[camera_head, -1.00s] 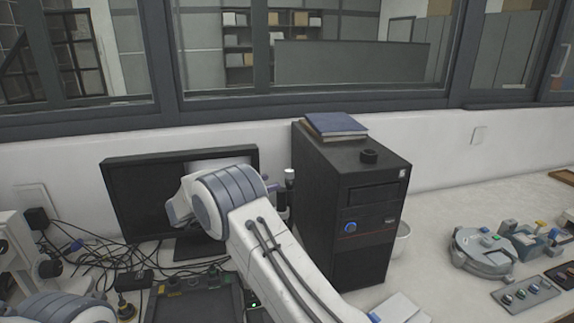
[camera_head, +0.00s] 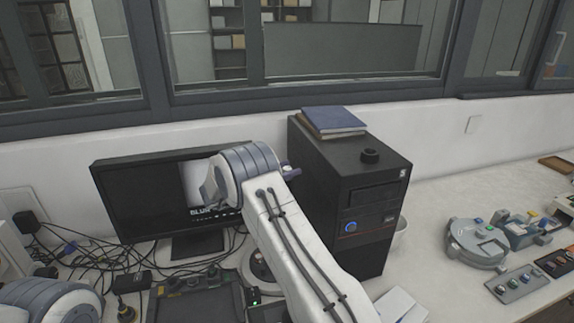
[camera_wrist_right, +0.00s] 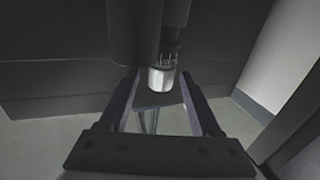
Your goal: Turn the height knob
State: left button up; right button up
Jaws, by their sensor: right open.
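In the right wrist view, my right gripper (camera_wrist_right: 159,88) is open, its two fingers on either side of a short silver cylinder (camera_wrist_right: 162,79). The cylinder hangs below a dark round body (camera_wrist_right: 132,35). I cannot tell whether it is the height knob or whether the fingers touch it. In the head view, my right gripper (camera_head: 287,168) shows only as a small purplish part beyond my arm, beside the black computer tower. My arm hides most of the stand there; a round base (camera_head: 259,268) shows below. My left gripper is out of view.
The black computer tower (camera_head: 352,205) stands close to the right of my right arm, with books (camera_head: 334,121) on top. A monitor (camera_head: 140,200) and tangled cables are to the left. A grey round device (camera_head: 478,245) and button panel (camera_head: 515,284) stand at the right.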

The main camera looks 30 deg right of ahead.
jog(key=shift+d, duration=0.25)
grip_shut()
jog(key=shift+n+t, duration=0.4)
